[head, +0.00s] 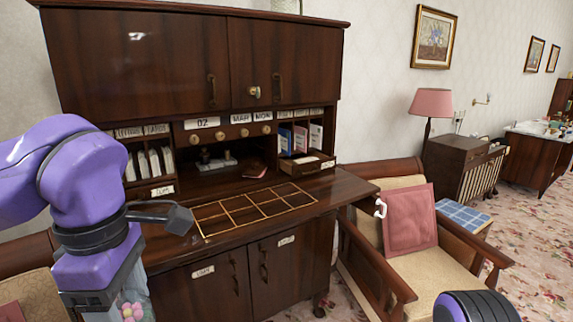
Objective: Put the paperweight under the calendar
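The calendar (229,120) is a row of white cards reading 02, MAR and MON above the desk's middle alcove, with brass knobs below. A pale, clear-looking piece with a pink flower (131,312) shows at the bottom left, right below my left wrist. It may be the paperweight; the frame edge cuts it off. My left gripper (90,300) points down beside it; its fingertips are hidden or out of frame, so I cannot tell its grip. My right gripper is not in view; only part of my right arm shows at the bottom right.
Below the calendar, the alcove (205,181) holds small dark and brass items. A gold grid (253,207) lies on the desktop. A small open drawer (306,165) juts out at right. An armchair with a pink cushion (409,220) stands right of the desk.

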